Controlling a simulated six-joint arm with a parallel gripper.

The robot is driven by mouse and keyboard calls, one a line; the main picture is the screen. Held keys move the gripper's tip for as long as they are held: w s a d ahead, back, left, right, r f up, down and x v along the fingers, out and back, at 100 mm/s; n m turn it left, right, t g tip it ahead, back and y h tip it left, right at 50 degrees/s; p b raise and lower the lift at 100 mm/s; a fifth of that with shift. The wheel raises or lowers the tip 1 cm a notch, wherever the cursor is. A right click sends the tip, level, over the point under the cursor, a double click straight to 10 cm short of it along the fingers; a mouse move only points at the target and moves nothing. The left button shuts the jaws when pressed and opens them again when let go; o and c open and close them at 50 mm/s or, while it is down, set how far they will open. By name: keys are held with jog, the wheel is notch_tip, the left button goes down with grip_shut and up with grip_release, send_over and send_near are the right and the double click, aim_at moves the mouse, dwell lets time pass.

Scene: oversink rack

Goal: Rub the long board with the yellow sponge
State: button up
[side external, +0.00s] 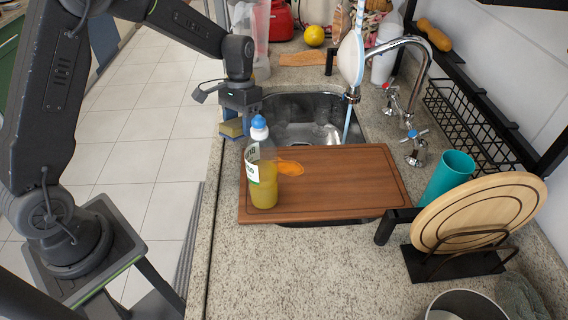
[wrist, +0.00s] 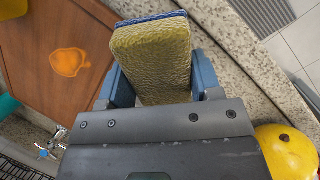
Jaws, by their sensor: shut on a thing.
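My gripper (side external: 240,118) is shut on the yellow sponge (side external: 232,128), which has a blue layer on one face. The sponge also shows in the wrist view (wrist: 152,58), clamped between the two blue-grey fingers. I hold it by the counter's left edge, beyond the far left corner of the long board and apart from its top. The long brown board (side external: 340,182) lies across the sink. An orange stain (side external: 290,168) is on the board; it also shows in the wrist view (wrist: 68,62). I cannot tell the sponge's exact height above the counter.
A bottle of yellow liquid with a blue cap (side external: 262,165) stands on the board's left part, beside the stain. The tap (side external: 405,50) rises behind the sink (side external: 300,110). A teal cup (side external: 448,176) and a rack with a round wooden board (side external: 480,215) stand right.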

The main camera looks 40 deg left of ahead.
jog(key=s+d+r+t+y, duration=0.2)
jog(key=s+d+r+t, duration=0.1)
jog(key=d+r, duration=0.8)
jog(key=shift+d+f, duration=0.2)
jog(key=shift+f, duration=0.75)
jog(key=shift+d+f, duration=0.2)
jog(key=shift+f, duration=0.8)
jog(key=shift+d+f, duration=0.2)
jog(key=shift+f, duration=0.75)
jog(key=shift+r, duration=0.1)
